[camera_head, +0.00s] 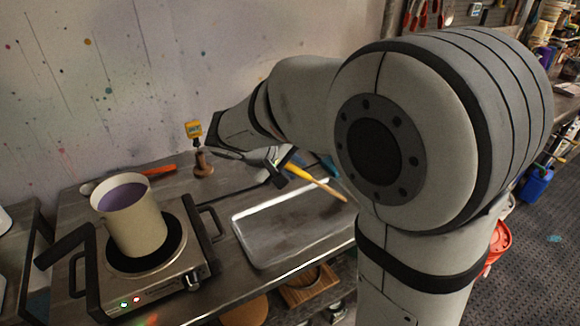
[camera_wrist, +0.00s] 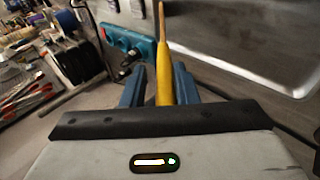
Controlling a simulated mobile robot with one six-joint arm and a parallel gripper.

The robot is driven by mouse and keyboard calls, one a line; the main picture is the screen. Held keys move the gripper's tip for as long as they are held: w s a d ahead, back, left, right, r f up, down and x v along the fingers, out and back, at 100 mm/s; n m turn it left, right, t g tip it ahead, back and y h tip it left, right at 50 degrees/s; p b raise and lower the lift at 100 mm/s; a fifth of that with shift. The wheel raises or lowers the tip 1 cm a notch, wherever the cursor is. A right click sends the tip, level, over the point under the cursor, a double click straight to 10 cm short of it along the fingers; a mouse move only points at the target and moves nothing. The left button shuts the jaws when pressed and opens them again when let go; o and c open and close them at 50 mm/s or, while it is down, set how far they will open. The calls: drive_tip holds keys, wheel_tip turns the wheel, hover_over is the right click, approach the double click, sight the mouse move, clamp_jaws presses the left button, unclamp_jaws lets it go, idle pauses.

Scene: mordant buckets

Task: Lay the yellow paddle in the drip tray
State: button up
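The yellow paddle (camera_head: 300,172) has a yellow section and a bare wooden end. In the head view it slants down to the right from my gripper (camera_head: 280,160), over the back right part of the drip tray. In the wrist view the paddle (camera_wrist: 163,80) lies between the two blue fingers of my gripper (camera_wrist: 160,88), which look shut on it. The drip tray (camera_head: 285,232) is a shallow grey metal tray on the bench; its inside looks empty. The tray (camera_wrist: 265,45) also shows at the right of the wrist view. My arm hides its right side.
A hot plate (camera_head: 205,270) left of the tray carries a cream pot (camera_head: 138,228) with purple liquid. A brown stand (camera_head: 203,168) with a yellow device (camera_head: 193,129) stands behind. A teal power strip (camera_wrist: 130,42) lies near the paddle in the wrist view.

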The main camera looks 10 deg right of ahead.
drive_tip(key=o, duration=0.3)
drive_tip(key=v, duration=0.7)
drive_tip(key=shift+a+r+b, duration=0.2)
drive_tip(key=shift+r+b, duration=0.1)
drive_tip(key=shift+r, duration=0.05)
drive_tip(key=shift+s, duration=0.1)
drive_tip(key=s+d+f+m+g+y, duration=0.1)
drive_tip(key=s+d+f+m+y, duration=0.1)
drive_tip(key=s, duration=0.6)
drive_tip(key=s+d+f+m+y, duration=0.2)
drive_tip(key=s+d+f+y, duration=0.3)
drive_tip(key=s, duration=0.4)
drive_tip(key=shift+f+g+y, duration=0.4)
drive_tip(key=shift+f, duration=0.35)
